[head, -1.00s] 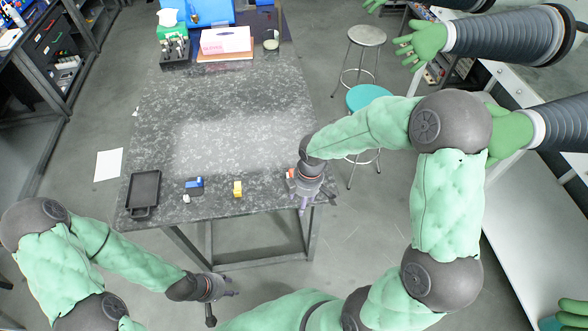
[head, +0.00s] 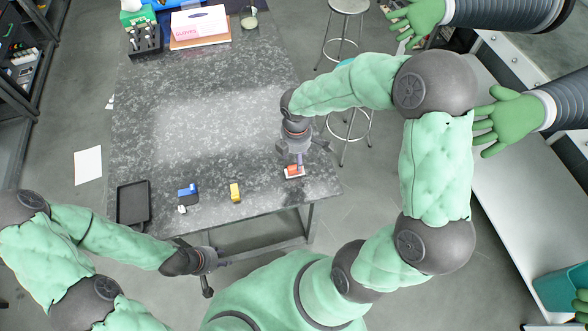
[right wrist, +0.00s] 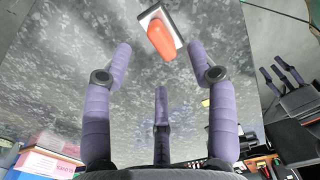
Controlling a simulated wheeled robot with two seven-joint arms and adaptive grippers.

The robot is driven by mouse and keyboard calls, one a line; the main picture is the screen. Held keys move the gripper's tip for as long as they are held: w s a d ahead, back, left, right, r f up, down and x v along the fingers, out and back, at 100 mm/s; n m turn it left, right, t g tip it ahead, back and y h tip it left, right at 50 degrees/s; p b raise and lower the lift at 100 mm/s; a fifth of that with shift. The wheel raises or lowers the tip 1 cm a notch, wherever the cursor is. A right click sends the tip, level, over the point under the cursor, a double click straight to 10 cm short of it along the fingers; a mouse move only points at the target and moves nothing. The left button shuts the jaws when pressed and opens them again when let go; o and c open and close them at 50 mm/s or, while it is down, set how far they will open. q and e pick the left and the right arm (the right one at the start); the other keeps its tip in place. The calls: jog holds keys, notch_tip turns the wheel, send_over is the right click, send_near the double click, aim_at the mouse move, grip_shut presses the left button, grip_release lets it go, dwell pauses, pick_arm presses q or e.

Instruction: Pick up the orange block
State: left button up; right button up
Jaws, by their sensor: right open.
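The orange block (head: 293,171) sits with a white-edged base at the near right part of the grey speckled table (head: 200,140). My right gripper (head: 297,157) is just above and behind it in the head view, fingers pointing down and partly covering it. In the right wrist view the block (right wrist: 162,40) lies tilted beyond the spread purple fingertips of the gripper (right wrist: 160,52). The fingers are open and apart from it, with nothing between them. My left gripper (head: 222,262) is off the table's near edge, its fingers spread and empty.
A black tray (head: 133,205), a blue and black item (head: 187,192), a small white piece (head: 182,209) and a yellow block (head: 234,192) lie along the near edge. A pink and white box (head: 200,20) stands at the back. The table's middle is clear. Stools stand to the right.

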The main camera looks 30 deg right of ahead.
aim_at(294, 165)
jog(key=shift+w+f, duration=0.1)
jog(key=shift+f, duration=0.65)
jog(key=shift+w+a+f+b, duration=0.1)
jog(key=shift+f+b, duration=0.25)
jog(key=shift+f, duration=1)
jog(key=shift+w+f+b, duration=0.1)
jog(key=shift+f+b, duration=0.2)
jog(key=shift+f, duration=1)
jog(key=shift+r, duration=0.1)
jog(key=shift+c, duration=0.3)
grip_shut()
